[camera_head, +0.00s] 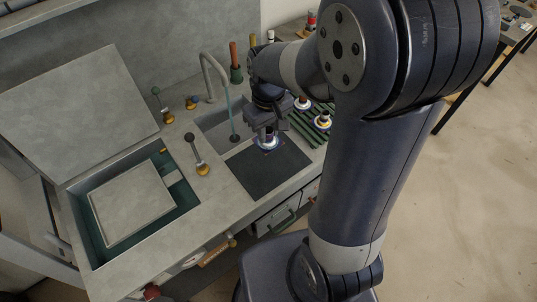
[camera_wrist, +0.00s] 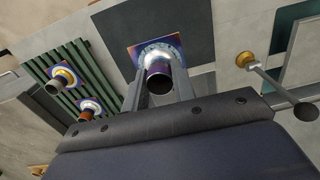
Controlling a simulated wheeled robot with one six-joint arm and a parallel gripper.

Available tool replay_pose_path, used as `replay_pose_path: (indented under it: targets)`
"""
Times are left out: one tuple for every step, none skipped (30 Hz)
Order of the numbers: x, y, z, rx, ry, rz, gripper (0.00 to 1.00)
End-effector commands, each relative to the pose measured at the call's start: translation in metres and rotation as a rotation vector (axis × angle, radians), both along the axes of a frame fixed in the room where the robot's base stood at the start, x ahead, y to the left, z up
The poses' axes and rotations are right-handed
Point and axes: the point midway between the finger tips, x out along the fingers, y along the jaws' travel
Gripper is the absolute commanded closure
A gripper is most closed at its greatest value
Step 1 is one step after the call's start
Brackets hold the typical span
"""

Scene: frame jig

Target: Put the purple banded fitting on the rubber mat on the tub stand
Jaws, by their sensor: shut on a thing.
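My gripper (camera_head: 268,128) is shut on the purple banded fitting (camera_head: 267,146), which has a square, coloured base plate and a pale flange. In the wrist view the fitting (camera_wrist: 158,72) stands between the two fingers of my gripper (camera_wrist: 161,80), its dark open end toward the camera. The black rubber mat (camera_head: 268,175) lies flat on the grey counter. The fitting is over the far edge of the mat in the head view; I cannot tell whether its base touches it. The mat (camera_wrist: 192,32) is bare elsewhere.
Two similar fittings (camera_head: 322,121) (camera_head: 302,103) stand on a green slatted rack (camera_head: 303,128) right of the mat. A sink (camera_head: 222,128) with a tall faucet (camera_head: 206,72) is behind it. A brass-footed lever (camera_head: 197,155) and a recessed tub (camera_head: 90,228) are left.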

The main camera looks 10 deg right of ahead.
Motion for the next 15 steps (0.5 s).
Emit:
replay_pose_path:
  targets:
    - [0.000,-0.001,-0.004,-0.007,0.005,0.008,1.00]
    - [-0.001,-0.001,-0.009,-0.010,0.006,0.010,1.00]
    - [-0.001,-0.001,-0.017,-0.011,0.008,0.012,1.00]
    - [-0.001,-0.001,-0.023,-0.011,0.008,0.012,1.00]
    - [-0.001,-0.001,-0.030,-0.011,0.008,0.012,1.00]
    - [-0.001,-0.001,-0.037,-0.011,0.007,0.011,1.00]
    - [-0.001,-0.001,-0.042,-0.010,0.007,0.011,1.00]
    - [-0.001,-0.001,-0.047,-0.011,0.007,0.010,1.00]
    - [-0.001,-0.001,-0.052,-0.010,0.006,0.010,1.00]
    - [-0.001,-0.001,-0.055,-0.010,0.006,0.010,1.00]
    - [0.000,-0.001,-0.058,-0.009,0.004,0.010,1.00]
    - [0.000,-0.001,-0.060,-0.009,0.003,0.009,1.00]
    - [0.000,-0.001,-0.062,-0.009,0.003,0.009,1.00]
    - [0.000,-0.001,-0.065,-0.009,0.003,0.009,1.00]
    - [0.000,-0.001,-0.070,-0.009,0.004,0.009,1.00]
